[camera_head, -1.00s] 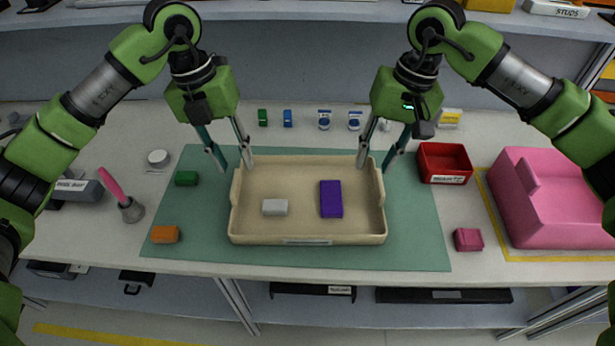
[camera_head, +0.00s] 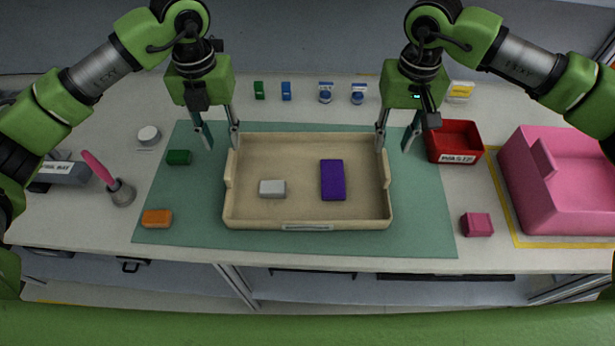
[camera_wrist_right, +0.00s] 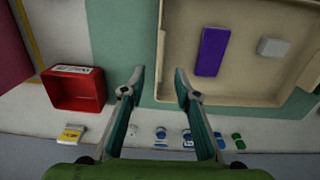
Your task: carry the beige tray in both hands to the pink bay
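The beige tray (camera_head: 308,212) lies flat on a green mat, with a white block (camera_head: 272,188) and a purple block (camera_head: 333,180) in it. My left gripper (camera_head: 218,140) is open near the tray's rear left corner, one finger outside and one by the left wall. My right gripper (camera_head: 395,143) is open near the rear right corner. In the right wrist view the tray's side wall (camera_wrist_right: 160,50) runs between the open right fingers (camera_wrist_right: 158,80). Contact with the tray cannot be told. The pink bay (camera_head: 568,200) stands at the right.
A red bin (camera_head: 456,142) stands close beside my right gripper. A magenta block (camera_head: 477,224) lies between mat and bay. Green (camera_head: 179,157) and orange (camera_head: 157,218) blocks lie left of the tray. A pink-handled tool (camera_head: 108,180) is further left. Small items line the back.

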